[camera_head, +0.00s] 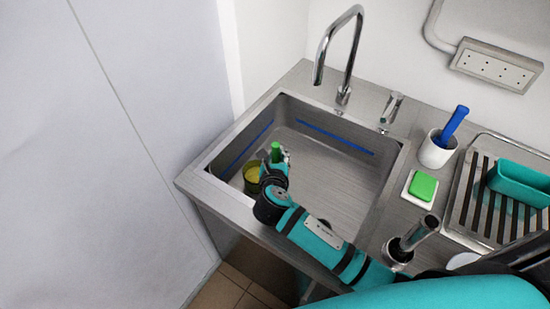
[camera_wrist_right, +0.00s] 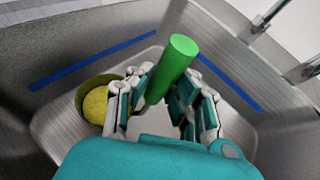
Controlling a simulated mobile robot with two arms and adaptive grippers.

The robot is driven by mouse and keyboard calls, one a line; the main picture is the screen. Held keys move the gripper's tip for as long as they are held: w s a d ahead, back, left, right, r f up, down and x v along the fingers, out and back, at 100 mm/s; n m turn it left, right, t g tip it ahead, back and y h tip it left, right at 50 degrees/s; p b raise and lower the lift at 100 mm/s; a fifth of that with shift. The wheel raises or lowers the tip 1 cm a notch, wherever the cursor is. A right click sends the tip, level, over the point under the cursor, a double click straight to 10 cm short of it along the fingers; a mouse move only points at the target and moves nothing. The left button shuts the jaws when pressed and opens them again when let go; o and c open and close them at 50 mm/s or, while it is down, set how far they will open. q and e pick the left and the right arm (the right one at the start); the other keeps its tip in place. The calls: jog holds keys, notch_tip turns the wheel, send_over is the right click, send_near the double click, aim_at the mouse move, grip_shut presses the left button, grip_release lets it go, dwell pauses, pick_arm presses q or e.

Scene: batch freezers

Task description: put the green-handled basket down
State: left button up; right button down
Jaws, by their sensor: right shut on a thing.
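The green handle (camera_wrist_right: 172,68) of the basket stands upright between the fingers of my right gripper (camera_wrist_right: 160,100), which is shut on it. In the head view the right gripper (camera_head: 275,165) is inside the sink (camera_head: 325,180), at its left side, with the green handle top (camera_head: 276,152) showing above the fingers. A round olive-rimmed container (camera_head: 251,172) with yellow contents sits beside the gripper; it also shows in the right wrist view (camera_wrist_right: 95,103). I cannot tell whether it is part of the basket. My left gripper is not in view.
A faucet (camera_head: 342,60) stands behind the sink. To the right are a white cup (camera_head: 437,152) with a blue-handled tool, a green sponge (camera_head: 423,186), a slatted rack (camera_head: 485,205) and a teal tray (camera_head: 520,184). The sink's right part is clear. Blue lines mark the sink walls.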

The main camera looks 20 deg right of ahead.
jog(key=shift+f, duration=0.25)
jog(key=c, duration=1.3)
grip_release()
jog(key=shift+f, duration=0.15)
jog(key=shift+o, duration=0.2)
jog(key=shift+a+r, duration=0.1)
jog(key=shift+r, duration=0.1)
jog(key=v, duration=1.2)
